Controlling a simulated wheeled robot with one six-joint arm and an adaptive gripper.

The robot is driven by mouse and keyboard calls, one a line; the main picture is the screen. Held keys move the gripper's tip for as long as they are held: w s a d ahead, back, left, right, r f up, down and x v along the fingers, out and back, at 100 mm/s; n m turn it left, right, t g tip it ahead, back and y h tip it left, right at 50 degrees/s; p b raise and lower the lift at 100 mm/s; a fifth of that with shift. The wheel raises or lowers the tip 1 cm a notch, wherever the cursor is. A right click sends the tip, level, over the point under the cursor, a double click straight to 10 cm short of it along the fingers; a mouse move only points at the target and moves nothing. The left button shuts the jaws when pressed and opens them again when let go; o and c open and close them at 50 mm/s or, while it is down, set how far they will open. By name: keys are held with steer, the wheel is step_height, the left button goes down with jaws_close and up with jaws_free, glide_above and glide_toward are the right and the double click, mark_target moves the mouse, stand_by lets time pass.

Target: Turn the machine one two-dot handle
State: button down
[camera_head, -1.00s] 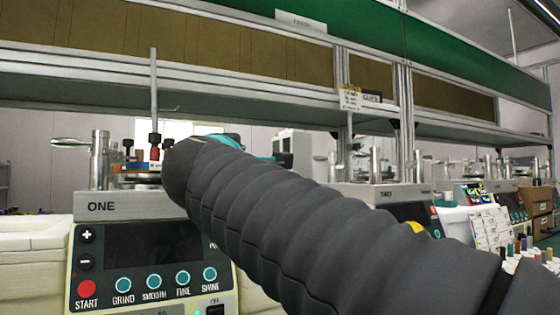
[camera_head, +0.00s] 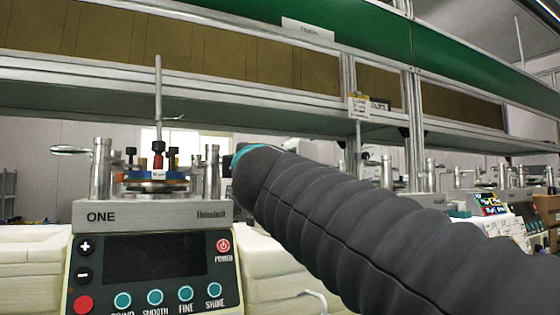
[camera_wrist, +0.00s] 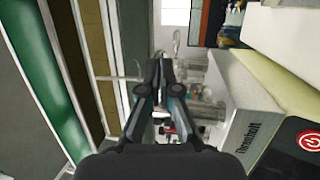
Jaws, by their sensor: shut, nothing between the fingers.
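Machine one (camera_head: 150,214), a grey-topped unit labelled ONE, stands at lower left in the head view. A metal lever handle (camera_head: 70,150) sticks out left from its left post (camera_head: 101,167). A second post (camera_head: 212,172) stands at its right, close to my arm. No dot marks are readable, so I cannot tell which handle has two dots. In the wrist view my gripper (camera_wrist: 163,68) is shut and empty, in front of the machine's metal posts (camera_wrist: 208,112). The machine's side (camera_wrist: 247,115) is to its right there. In the head view my gripper is hidden behind my arm.
A metal shelf (camera_head: 200,90) runs above the machines. A red-collared vertical rod (camera_head: 158,110) rises from the machine's plate. The control panel (camera_head: 155,260) faces me, with a red power button (camera_head: 223,246). More machines (camera_head: 490,196) stand to the right.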

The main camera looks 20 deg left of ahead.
steer(key=shift+d, duration=0.1)
stand_by(0.4)
